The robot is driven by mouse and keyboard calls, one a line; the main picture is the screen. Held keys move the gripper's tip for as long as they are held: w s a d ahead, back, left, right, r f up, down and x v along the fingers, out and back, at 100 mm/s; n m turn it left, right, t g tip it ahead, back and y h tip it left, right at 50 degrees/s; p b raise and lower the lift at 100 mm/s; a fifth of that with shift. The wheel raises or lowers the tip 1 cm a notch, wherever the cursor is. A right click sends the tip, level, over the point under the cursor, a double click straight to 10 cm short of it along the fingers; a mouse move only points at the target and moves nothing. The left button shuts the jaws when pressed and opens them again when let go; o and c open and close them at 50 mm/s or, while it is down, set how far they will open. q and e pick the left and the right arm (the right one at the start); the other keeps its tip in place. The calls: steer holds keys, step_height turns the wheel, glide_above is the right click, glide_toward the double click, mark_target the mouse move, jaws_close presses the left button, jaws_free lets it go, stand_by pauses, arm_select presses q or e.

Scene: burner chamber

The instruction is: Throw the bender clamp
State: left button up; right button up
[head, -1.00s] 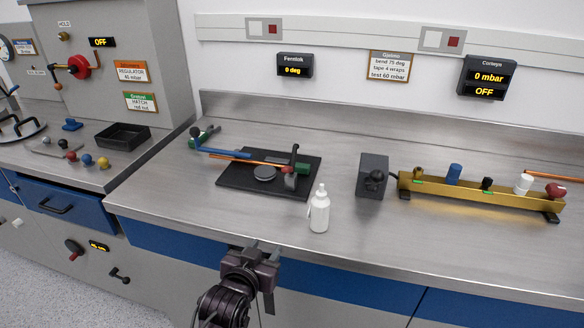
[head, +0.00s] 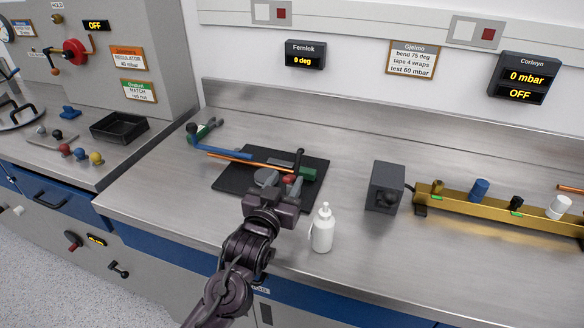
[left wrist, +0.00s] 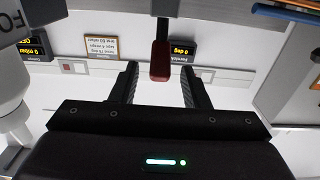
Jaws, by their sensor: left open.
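The tube bender stands on a black plate (head: 232,181) on the bench, with a blue handle (head: 222,152), a copper rod (head: 240,159) across it and a green block (head: 307,174). Its clamp has an upright dark lever (head: 298,159) and a red grip (head: 291,180). My left gripper (head: 279,180) is at the front of the bender, partly hiding it, near the red grip. In the left wrist view the red grip (left wrist: 160,62) appears between the two open fingers (left wrist: 158,85); I see no finger touching it. My right gripper is out of view.
A white bottle (head: 322,230) stands close to the right of my left gripper. A dark grey box (head: 385,187) and a gold rail (head: 470,205) with several fittings are further right. A black tray (head: 119,128) is on the left counter. The bench front right is clear.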

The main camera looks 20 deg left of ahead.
mark_target(289, 176)
arm_select(q)
steer(key=w, duration=0.4)
steer(key=shift+d, duration=0.1)
steer(key=shift+w, duration=0.15)
steer(key=c, duration=0.9)
jaws_close()
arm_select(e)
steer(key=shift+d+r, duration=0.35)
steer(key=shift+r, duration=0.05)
arm_select(q)
steer(key=shift+p, duration=0.3)
